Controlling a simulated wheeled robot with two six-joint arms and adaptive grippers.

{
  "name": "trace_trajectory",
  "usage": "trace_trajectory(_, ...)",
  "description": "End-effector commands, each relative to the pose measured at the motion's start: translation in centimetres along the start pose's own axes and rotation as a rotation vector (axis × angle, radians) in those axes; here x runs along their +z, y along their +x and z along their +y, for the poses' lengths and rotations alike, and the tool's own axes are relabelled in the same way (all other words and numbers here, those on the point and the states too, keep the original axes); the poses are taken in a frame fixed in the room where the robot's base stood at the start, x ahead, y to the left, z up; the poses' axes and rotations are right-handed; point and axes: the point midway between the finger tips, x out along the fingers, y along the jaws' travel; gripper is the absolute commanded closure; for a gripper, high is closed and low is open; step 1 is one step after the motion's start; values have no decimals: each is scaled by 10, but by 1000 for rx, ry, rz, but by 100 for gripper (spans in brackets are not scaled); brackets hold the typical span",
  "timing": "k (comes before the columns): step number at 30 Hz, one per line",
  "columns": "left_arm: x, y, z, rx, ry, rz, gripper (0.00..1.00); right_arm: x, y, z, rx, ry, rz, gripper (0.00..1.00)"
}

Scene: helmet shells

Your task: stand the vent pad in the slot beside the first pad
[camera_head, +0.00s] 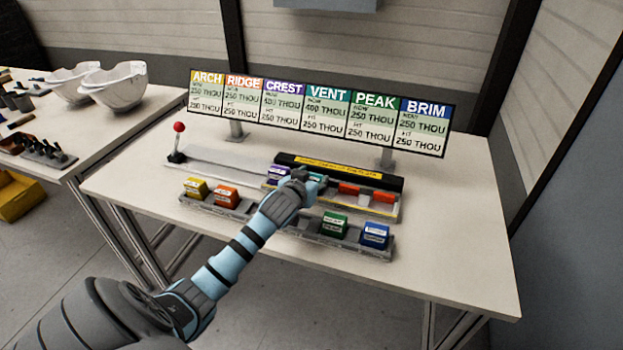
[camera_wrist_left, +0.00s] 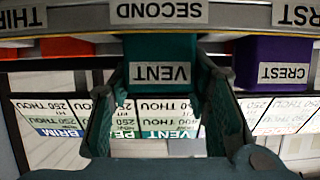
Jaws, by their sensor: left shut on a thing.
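The teal vent pad (camera_wrist_left: 158,65) is between the two fingers of my left gripper (camera_wrist_left: 158,118) in the left wrist view, which shows the scene upside down. The gripper is shut on it. The pad lines up with the label SECOND on the slotted fixture (camera_head: 399,208); I cannot tell whether it is fully seated. The purple crest pad (camera_wrist_left: 273,62) stands beside it at the label FIRST, with a gap between. In the head view my left gripper (camera_head: 310,180) hides part of the vent pad (camera_head: 319,178). My right gripper is not in view.
Orange-red blocks (camera_head: 384,197) sit farther right in the fixture. The front rack (camera_head: 290,226) holds the yellow (camera_head: 196,187), orange (camera_head: 225,196), green (camera_head: 333,224) and blue (camera_head: 375,235) pads. A sign board (camera_head: 318,115) stands behind; a red-knobbed lever (camera_head: 178,142) is left.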

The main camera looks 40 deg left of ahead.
Motion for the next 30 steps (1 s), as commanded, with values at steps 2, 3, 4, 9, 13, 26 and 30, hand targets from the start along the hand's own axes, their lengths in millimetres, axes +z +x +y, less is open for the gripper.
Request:
trace_trajectory(2,1,0,0,0,0,-1,47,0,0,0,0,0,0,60)
trace_trajectory(3,1,0,0,0,0,-1,40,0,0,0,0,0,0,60)
trace_trajectory(4,1,0,0,0,0,-1,36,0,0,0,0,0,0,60)
trace_trajectory(9,0,0,0,0,0,-1,36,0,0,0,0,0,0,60)
trace_trajectory(13,0,0,0,0,0,0,36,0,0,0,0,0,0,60)
trace_trajectory(26,-4,-80,0,1,4,-2,36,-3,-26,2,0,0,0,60)
trace_trajectory(30,-4,-110,0,1,3,-1,36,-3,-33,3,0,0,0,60)
